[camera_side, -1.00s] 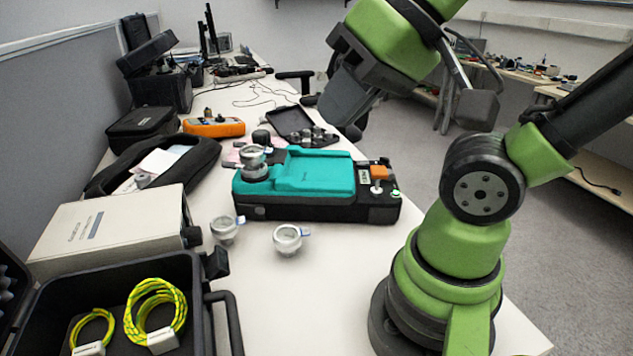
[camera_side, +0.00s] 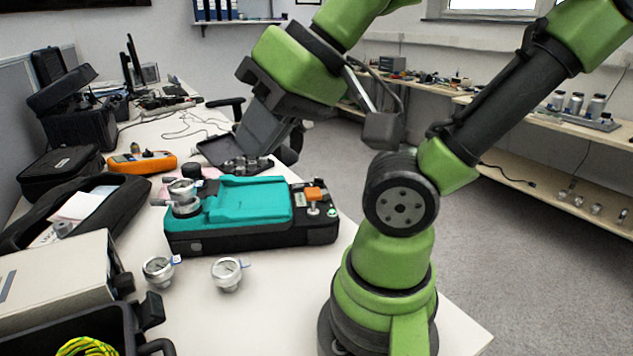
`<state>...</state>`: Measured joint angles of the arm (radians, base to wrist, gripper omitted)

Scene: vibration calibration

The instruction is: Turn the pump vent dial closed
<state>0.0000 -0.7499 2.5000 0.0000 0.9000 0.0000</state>
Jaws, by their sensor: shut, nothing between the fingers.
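The pump (camera_side: 245,203), a teal and black case, lies on the white bench at the centre. At its right end are an orange block (camera_side: 316,193), a small silver knob (camera_side: 313,209) and a green button (camera_side: 332,212). I cannot tell which part is the vent dial, or how it is set. My gripper (camera_side: 250,155) is dark grey, points down-left and appears above and behind the pump. It is shut and empty, apart from the pump and its knob.
Two loose gauges, one on the left (camera_side: 158,271) and one on the right (camera_side: 227,273), lie in front of the pump. A beige box (camera_side: 60,280) and an open black case (camera_side: 115,320) stand at left. An orange meter (camera_side: 141,162) lies behind.

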